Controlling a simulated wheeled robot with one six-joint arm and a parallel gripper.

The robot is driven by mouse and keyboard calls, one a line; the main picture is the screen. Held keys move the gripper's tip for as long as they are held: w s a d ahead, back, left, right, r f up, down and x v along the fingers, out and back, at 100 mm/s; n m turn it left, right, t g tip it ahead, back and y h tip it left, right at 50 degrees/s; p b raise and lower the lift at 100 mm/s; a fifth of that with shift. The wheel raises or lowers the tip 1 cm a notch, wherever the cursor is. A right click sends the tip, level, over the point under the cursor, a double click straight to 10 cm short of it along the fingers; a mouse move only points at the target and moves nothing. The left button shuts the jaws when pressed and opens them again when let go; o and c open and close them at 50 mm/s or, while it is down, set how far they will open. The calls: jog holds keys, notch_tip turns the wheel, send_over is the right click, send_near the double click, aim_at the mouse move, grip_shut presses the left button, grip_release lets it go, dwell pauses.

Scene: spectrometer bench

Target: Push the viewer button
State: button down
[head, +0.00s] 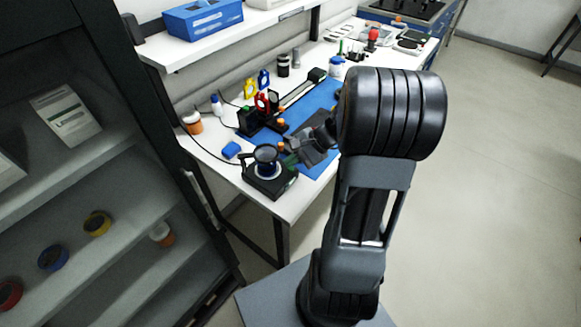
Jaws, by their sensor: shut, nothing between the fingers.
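The viewer appears to be a small black box (271,184) with a round lens on a stand (266,154), at the near left end of the white bench. I cannot make out its button at this size. My gripper (291,159) is small in view, just right of the round lens and low over the bench. Its fingers are shut with nothing held. A small green patch shows by the fingertips, and I cannot tell what it belongs to. I cannot tell whether the fingertips touch the viewer. My arm hides part of the bench behind it.
A dark shelf cabinet (110,190) stands at the left. The floor (490,150) at right is clear.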

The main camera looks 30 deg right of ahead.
aim_at(292, 169)
jog(key=shift+f, duration=0.1)
dwell(0.3)
jog(key=shift+f+b, duration=0.35)
jog(key=shift+b, duration=0.05)
jog(key=shift+f, duration=0.25)
dwell(0.4)
jog(key=shift+r, duration=0.1)
jog(key=shift+r+p, duration=0.35)
jog(key=shift+r, duration=0.3)
notch_tip(292, 169, up, 6)
jog(key=p, duration=0.4)
jog(key=shift+p, duration=0.4)
dwell(0.5)
